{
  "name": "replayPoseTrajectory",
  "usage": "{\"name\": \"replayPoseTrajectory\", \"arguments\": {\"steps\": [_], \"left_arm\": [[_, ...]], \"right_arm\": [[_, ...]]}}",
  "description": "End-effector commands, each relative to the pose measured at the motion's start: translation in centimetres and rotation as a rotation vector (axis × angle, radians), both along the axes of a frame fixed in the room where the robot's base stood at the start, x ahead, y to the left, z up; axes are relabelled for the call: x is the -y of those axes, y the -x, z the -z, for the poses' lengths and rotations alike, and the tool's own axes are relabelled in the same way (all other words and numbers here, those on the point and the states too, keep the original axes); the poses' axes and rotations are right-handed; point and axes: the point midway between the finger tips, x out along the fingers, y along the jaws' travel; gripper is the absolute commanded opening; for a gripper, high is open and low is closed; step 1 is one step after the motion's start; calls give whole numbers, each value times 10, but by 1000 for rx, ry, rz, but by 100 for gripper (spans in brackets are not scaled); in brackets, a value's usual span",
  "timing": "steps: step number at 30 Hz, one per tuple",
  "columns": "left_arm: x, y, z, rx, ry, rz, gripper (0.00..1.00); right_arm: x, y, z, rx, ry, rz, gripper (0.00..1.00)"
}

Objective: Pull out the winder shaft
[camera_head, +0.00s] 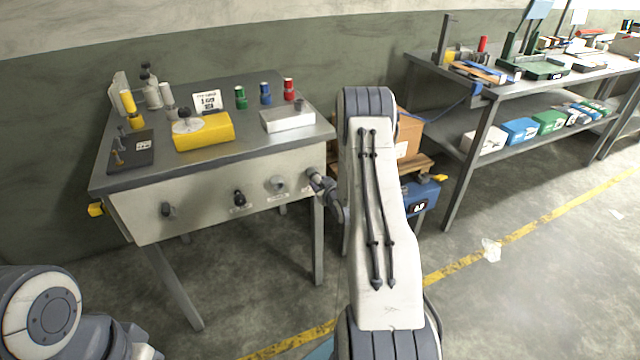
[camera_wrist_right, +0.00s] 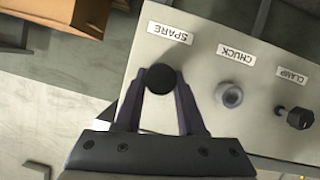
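The bench's pale front panel (camera_head: 215,210) carries several fittings. In the right wrist view the panel's labels read SPARE, CHUCK and CLAMP, upside down; none names a winder shaft, so I cannot tell which part it is. My right gripper (camera_wrist_right: 160,82) has its two dark fingers on either side of the round black knob (camera_wrist_right: 160,78) by the SPARE label. I see hardly any gap, but cannot tell whether the fingers press on it. In the head view my right gripper (camera_head: 332,196) is at the panel's right end, partly hidden by my arm. My left gripper is out of view.
The grey chuck fitting (camera_wrist_right: 229,95) and black clamp knob (camera_wrist_right: 298,118) are beside the right gripper. On the bench are a yellow block (camera_head: 204,132), a white block (camera_head: 288,119) and small bottles. A cardboard box (camera_head: 408,135) and blue case (camera_head: 422,194) stand right.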

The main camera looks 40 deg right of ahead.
Motion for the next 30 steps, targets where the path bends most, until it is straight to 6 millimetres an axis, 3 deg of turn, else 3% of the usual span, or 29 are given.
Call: {"name": "replayPoseTrajectory", "arguments": {"steps": [30], "left_arm": [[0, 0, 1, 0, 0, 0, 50]], "right_arm": [[-2, 9, -1, 0, 0, 1, 0]]}}
